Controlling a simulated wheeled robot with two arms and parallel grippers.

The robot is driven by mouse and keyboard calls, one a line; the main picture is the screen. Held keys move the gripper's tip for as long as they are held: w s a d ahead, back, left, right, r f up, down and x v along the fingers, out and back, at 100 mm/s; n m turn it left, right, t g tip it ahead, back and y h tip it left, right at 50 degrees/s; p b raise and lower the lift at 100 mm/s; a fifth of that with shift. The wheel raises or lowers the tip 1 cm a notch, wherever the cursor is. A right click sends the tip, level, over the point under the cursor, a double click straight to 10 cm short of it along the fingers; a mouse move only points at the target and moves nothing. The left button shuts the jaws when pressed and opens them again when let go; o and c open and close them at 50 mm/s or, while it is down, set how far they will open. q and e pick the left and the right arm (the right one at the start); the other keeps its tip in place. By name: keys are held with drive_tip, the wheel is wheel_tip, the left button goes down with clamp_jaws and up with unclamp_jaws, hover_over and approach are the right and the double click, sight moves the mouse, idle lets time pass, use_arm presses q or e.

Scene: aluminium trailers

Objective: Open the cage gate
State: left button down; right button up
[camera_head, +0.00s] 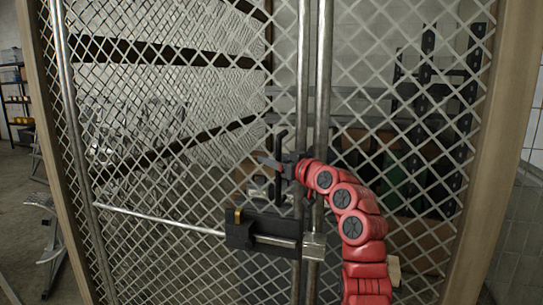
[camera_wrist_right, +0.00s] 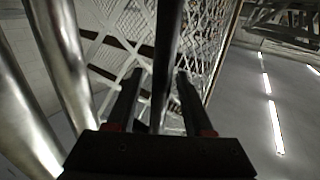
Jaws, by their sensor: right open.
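The cage gate (camera_head: 170,150) is a wire mesh panel with metal tube edges, and it looks closed against the vertical posts in the middle of the head view. A dark upright handle (camera_head: 279,188) is on the gate's edge, above a black latch box (camera_head: 240,231) with a metal bolt. My right gripper (camera_head: 268,163), on the red arm, is at the handle's height. In the right wrist view, a dark bar (camera_wrist_right: 168,40), seemingly the handle, runs between the open fingers of the gripper (camera_wrist_right: 159,75). I cannot tell whether they touch it. My left gripper is out of view.
A second mesh panel (camera_head: 420,120) is to the right, framed by a wooden post (camera_head: 492,130). Behind the mesh are dark shelving and boxes. A metal rod (camera_head: 160,219) runs across the gate to the latch box.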

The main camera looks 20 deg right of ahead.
drive_tip(key=shift+w+a, duration=0.15)
drive_tip(key=shift+w, duration=0.25)
clamp_jaws()
idle(1.3)
